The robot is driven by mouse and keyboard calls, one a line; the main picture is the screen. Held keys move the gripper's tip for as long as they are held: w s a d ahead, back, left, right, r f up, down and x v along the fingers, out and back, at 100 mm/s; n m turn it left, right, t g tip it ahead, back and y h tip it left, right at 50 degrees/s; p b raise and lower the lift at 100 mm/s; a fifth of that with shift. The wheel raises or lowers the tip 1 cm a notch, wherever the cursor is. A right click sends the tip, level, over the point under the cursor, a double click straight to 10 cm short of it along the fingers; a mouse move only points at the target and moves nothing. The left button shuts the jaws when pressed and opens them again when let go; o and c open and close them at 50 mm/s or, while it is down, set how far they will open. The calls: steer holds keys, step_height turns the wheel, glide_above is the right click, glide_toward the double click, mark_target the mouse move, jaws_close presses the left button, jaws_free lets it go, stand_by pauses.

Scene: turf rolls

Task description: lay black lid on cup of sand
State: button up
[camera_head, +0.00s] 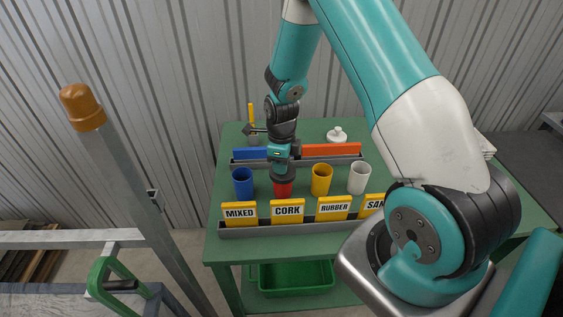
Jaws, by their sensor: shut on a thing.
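My gripper (282,176) points straight down at the red cup (283,189), in the row of cups behind the CORK sign. Its lower end covers that cup's rim. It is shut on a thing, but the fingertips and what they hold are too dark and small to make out. I cannot tell the black lid apart from the dark gripper parts. The white cup (359,180) stands upright behind the partly hidden sign reading "SAN" (374,204). I cannot see clearly into it.
A blue cup (243,183) stands left of the red one, a yellow cup (321,181) right of it. Yellow signs fill a grey rack in front. Blue (250,153) and red (332,149) panels and a white lidded object (336,135) are behind. My arm hides the table's right side.

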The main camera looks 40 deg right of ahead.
steer(key=o, duration=0.9)
steer(key=shift+w+r+p, duration=0.1)
steer(key=shift+r+p, duration=0.35)
steer(key=shift+r, duration=0.5)
step_height(320, 180, up, 11)
steer(key=b, duration=0.3)
steer(key=s+a+r+n+y, duration=0.1)
steer(key=s+a+r+n, duration=0.2)
steer(key=a+r+n, duration=0.35)
steer(key=s+a+r+n+y, duration=0.1)
steer(key=s+a+r+n, duration=0.2)
steer(key=s+a+n, duration=0.5)
steer(key=s+a+r+n+y, duration=0.2)
steer(key=s+a+n, duration=0.5)
steer(key=n, duration=1.4)
steer(key=s+r, duration=0.1)
steer(key=s, duration=0.3)
steer(key=shift+s+a, duration=0.35)
steer(key=shift+a, duration=0.05)
